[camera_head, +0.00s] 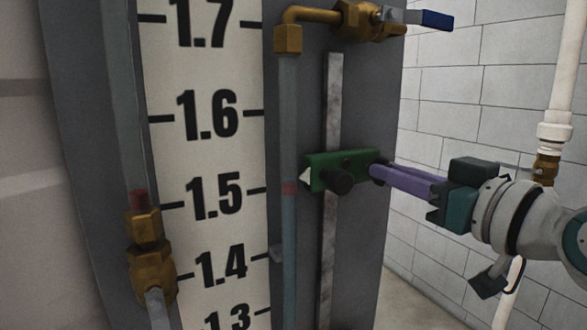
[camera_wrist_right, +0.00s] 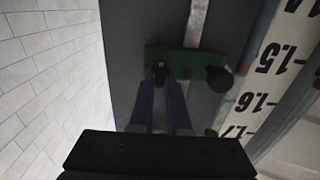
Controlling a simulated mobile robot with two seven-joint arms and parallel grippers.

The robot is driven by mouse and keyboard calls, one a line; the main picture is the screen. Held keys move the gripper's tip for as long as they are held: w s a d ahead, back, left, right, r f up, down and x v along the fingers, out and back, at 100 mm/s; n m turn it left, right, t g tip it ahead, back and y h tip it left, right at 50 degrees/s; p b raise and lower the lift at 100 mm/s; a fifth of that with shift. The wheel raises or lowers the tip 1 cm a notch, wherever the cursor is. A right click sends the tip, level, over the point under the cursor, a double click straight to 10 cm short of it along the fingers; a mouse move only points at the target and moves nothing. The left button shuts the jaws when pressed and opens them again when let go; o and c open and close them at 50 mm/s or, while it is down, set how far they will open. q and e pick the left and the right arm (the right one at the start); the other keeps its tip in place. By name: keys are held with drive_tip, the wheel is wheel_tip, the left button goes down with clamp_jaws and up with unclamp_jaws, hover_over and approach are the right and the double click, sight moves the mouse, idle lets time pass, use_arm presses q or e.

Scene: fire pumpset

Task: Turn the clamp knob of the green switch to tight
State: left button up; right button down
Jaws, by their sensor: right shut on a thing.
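The green switch (camera_head: 330,168) sits on the grey vertical rail at about the 1.5 mark, its pale pointed tip toward the scale. A black round knob (camera_head: 341,182) sticks out of its front; in the right wrist view this knob (camera_wrist_right: 220,78) stands clear of my fingers. A smaller dark knob (camera_head: 377,174) is at the switch's right end. My right gripper (camera_head: 384,173) reaches in from the right with its purple fingers shut on that end knob (camera_wrist_right: 160,68). The fingers partly hide it, and its turn angle cannot be read. My left gripper is not in view.
The metal rail (camera_head: 333,95) runs beside a clear sight tube (camera_head: 289,120) and the numbered scale board (camera_head: 213,145). Brass fittings (camera_head: 150,255) and a blue-handled valve (camera_head: 436,19) are around it. A white pipe (camera_head: 560,95) stands at the right by the brick wall.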

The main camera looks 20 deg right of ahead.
drive_tip(key=shift+m, duration=0.3)
drive_tip(key=shift+d+f+m+p, duration=0.15)
drive_tip(key=shift+m+p, duration=0.35)
drive_tip(key=shift+m, duration=3.8)
drive_tip(key=shift+d+f+m+p, duration=0.1)
drive_tip(key=shift+m+p, duration=0.35)
drive_tip(key=shift+m, duration=3.85)
drive_tip(key=c, duration=0.9)
unclamp_jaws()
